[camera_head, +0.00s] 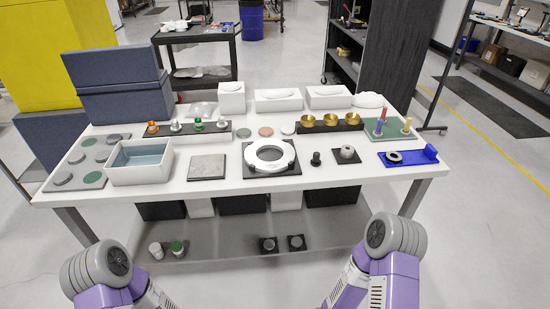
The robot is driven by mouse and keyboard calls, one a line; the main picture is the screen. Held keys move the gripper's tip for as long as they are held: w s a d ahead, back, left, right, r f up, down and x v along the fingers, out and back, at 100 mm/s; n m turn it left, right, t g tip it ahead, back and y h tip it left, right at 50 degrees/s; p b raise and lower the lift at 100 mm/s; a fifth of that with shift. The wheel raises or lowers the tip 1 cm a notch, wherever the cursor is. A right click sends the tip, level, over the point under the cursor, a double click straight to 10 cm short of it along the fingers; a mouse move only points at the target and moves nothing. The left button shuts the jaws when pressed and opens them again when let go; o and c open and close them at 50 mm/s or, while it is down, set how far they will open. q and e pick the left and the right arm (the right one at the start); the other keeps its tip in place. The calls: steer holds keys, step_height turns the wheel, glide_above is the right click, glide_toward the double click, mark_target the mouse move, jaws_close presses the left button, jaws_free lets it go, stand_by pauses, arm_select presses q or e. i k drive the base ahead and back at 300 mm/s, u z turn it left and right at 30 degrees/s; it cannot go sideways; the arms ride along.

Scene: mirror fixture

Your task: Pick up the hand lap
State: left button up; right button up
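I cannot tell for sure which piece is the hand lap. A small black knob-shaped piece (315,158) stands upright on the white table (220,188), just right of the white ring. A grey round piece (347,152) sits on a black square pad right of it. A white ring (270,156) lies on a black square base (286,171) at the table's middle front. My purple and grey arms show at the bottom left and bottom right, short of the table. Neither gripper shows in the picture.
A light tray with blue-grey inside (140,177) and a grey square plate (207,167) are left of the ring. A blue holder (418,157) is at the right. Racks with colored-topped bottles (185,127) and gold cups (330,122) stand behind. A shelf (222,242) lies below the tabletop.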

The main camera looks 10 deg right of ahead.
mark_target(315, 162)
steer(key=u, duration=0.15)
steer(key=i, duration=0.7)
steer(key=z, duration=1.3)
